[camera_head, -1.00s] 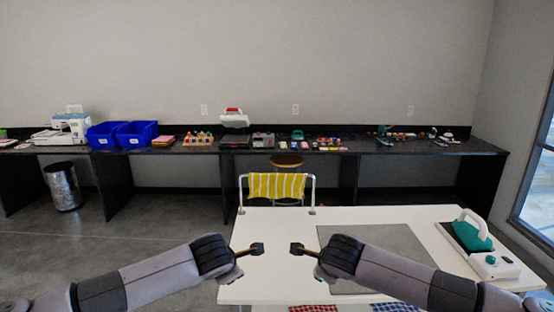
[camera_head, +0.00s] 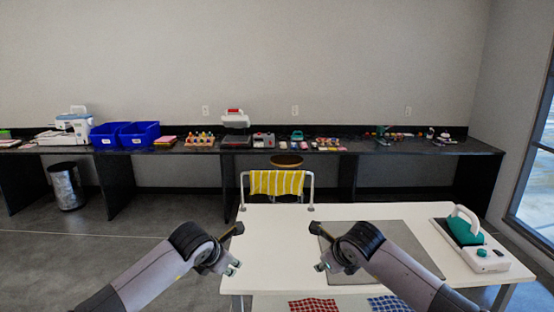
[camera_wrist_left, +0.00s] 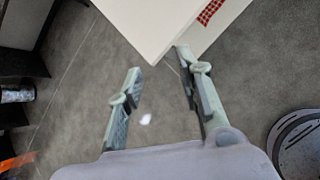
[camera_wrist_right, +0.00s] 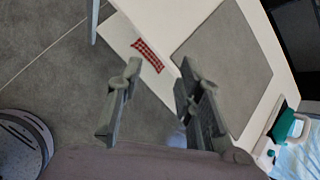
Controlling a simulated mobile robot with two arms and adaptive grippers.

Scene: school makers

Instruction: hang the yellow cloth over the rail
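The yellow cloth (camera_head: 277,182) with white stripes hangs over the white rail (camera_head: 311,190) at the far edge of the white table. It drapes over the top bar between the two posts. My left gripper (camera_head: 234,268) is at the table's near left corner, well short of the cloth. In the left wrist view its fingers (camera_wrist_left: 160,88) are apart with nothing between them. My right gripper (camera_head: 322,266) is over the near part of the table. In the right wrist view its fingers (camera_wrist_right: 155,95) are apart and empty.
The white table (camera_head: 275,245) bears a grey mat (camera_head: 395,240) and a green and white iron-like machine (camera_head: 468,236) at the right. Red (camera_head: 313,305) and blue (camera_head: 388,303) checked cloths show below its near edge. A stool (camera_head: 286,160) stands behind the rail.

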